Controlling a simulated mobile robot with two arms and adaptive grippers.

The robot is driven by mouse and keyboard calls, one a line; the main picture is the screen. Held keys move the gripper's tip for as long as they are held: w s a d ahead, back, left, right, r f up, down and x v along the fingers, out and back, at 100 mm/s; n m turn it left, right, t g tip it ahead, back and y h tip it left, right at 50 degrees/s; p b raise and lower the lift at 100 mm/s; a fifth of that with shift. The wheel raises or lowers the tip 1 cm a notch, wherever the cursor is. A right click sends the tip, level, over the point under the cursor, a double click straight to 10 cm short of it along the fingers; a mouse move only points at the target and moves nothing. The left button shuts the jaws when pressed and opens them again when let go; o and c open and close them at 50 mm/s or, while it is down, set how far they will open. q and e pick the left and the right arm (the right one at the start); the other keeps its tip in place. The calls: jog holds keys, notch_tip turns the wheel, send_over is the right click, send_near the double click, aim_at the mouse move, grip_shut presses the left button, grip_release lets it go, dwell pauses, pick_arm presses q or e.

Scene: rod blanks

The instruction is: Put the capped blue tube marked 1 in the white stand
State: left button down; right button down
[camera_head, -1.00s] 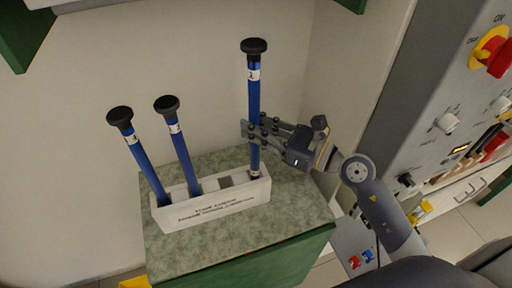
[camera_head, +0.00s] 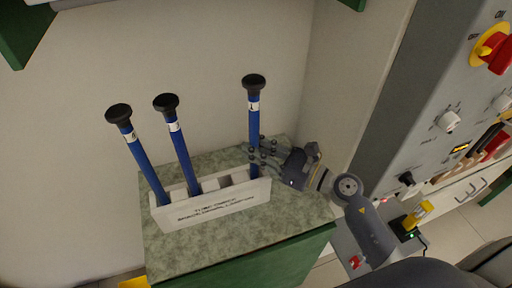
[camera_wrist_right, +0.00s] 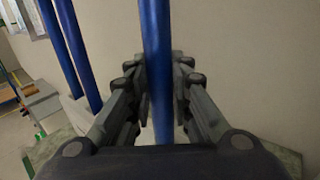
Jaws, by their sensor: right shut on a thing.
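The capped blue tube marked 1 (camera_head: 254,115) stands upright at the right end of the white stand (camera_head: 214,208). Its black cap is on top and its lower end is down in the stand's right part. My right gripper (camera_head: 256,149) is shut on this tube just above the stand; the tube also shows between the fingers in the right wrist view (camera_wrist_right: 156,60). Two other capped blue tubes, one at left (camera_head: 146,163) and one in the middle (camera_head: 181,152), lean in the stand's left part. My left gripper is not in view.
The stand rests on a green speckled counter top (camera_head: 230,240) against a pale wall. A grey control panel (camera_head: 440,90) with a red and yellow knob (camera_head: 490,50) stands to the right. The counter's front is clear.

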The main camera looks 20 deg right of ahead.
jog(key=shift+f, duration=0.15)
jog(key=c, duration=1.5)
grip_release()
jog(key=shift+o, duration=0.2)
jog(key=shift+r, duration=0.2)
jog(key=b+v, duration=0.5)
jog(key=v, duration=0.7)
